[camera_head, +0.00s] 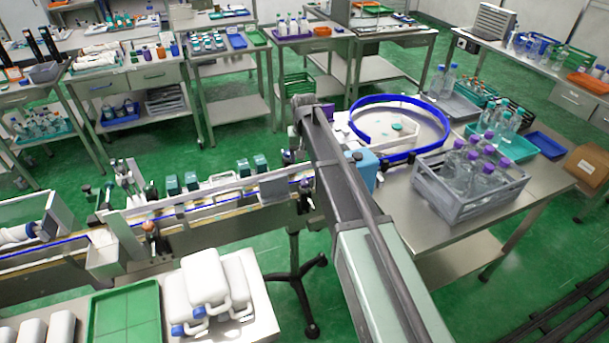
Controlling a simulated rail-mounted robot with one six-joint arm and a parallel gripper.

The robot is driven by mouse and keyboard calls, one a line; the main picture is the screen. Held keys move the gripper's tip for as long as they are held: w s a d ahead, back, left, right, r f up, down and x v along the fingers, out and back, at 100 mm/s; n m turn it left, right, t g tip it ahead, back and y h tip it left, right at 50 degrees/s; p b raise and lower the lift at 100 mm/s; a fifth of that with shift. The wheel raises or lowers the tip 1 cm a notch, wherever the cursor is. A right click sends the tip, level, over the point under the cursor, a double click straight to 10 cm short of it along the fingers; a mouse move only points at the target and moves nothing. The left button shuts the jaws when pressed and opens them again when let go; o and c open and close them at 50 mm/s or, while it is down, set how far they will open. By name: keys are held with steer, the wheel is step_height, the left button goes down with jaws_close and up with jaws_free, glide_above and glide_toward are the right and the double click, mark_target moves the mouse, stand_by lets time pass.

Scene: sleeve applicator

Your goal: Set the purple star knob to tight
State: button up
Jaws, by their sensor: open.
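The sleeve applicator line appears to be the long conveyor (190,231) running from the left edge to the middle. Small dark fittings (288,157) stand at its right end, close beside my arm. My arm reaches from the bottom right up to the middle, over that end of the conveyor. My gripper is hidden from this view, so its place relative to the knob does not show.
Several teal-capped items stand along the conveyor. A blue ring-shaped guide (433,103) and a grey crate (437,190) of purple-capped bottles are on the right table. White jugs (203,279) and a green tray (126,316) lie at the front left. Green floor (275,275) is open between.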

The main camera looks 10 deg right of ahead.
mark_target(305, 182)
step_height(305, 182, down, 11)
steer(key=n+b, duration=1.1)
steer(key=n, duration=0.4)
steer(key=shift+r, duration=0.1)
steer(key=c, duration=0.9)
